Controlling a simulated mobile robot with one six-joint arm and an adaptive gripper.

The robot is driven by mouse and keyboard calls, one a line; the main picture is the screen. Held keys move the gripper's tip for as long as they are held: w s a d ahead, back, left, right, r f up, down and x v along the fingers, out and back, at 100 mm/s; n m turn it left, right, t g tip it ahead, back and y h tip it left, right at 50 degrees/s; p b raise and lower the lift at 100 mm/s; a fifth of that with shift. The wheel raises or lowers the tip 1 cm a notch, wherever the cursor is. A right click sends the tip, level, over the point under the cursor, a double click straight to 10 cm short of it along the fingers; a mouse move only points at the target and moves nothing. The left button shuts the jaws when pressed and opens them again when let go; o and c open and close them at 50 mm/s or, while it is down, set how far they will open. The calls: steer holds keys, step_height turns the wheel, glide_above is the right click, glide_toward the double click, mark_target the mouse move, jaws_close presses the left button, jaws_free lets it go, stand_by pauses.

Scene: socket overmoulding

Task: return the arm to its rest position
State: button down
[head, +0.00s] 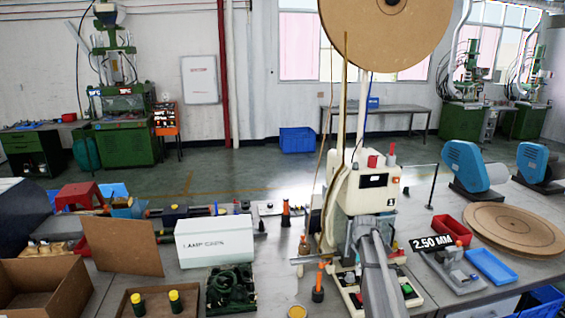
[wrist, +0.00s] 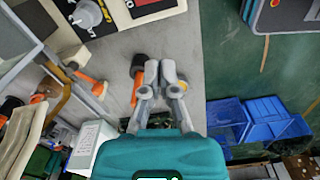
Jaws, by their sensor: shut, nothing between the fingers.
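In the wrist view my gripper (wrist: 160,72) has its two grey fingers together with nothing between them. It hangs over the grey bench top (wrist: 195,60). An orange-handled tool (wrist: 138,68) shows just left of the fingers, and I cannot tell the gap in height. I cannot make out the gripper in the head view.
The cream press machine (head: 375,190) stands on the bench beneath a large reel (head: 385,25). A white box (head: 215,243), a cardboard box (head: 75,285) and a red tray (head: 452,230) are around it. Blue bins (wrist: 265,120) lie beyond the bench edge.

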steer(key=s+a+m, duration=0.5)
steer(key=s+m, duration=0.3)
steer(key=s, duration=0.5)
steer(key=s+a+m, duration=0.6)
steer(key=s+m, duration=0.3)
steer(key=s, duration=0.4)
steer(key=shift+s, duration=0.15)
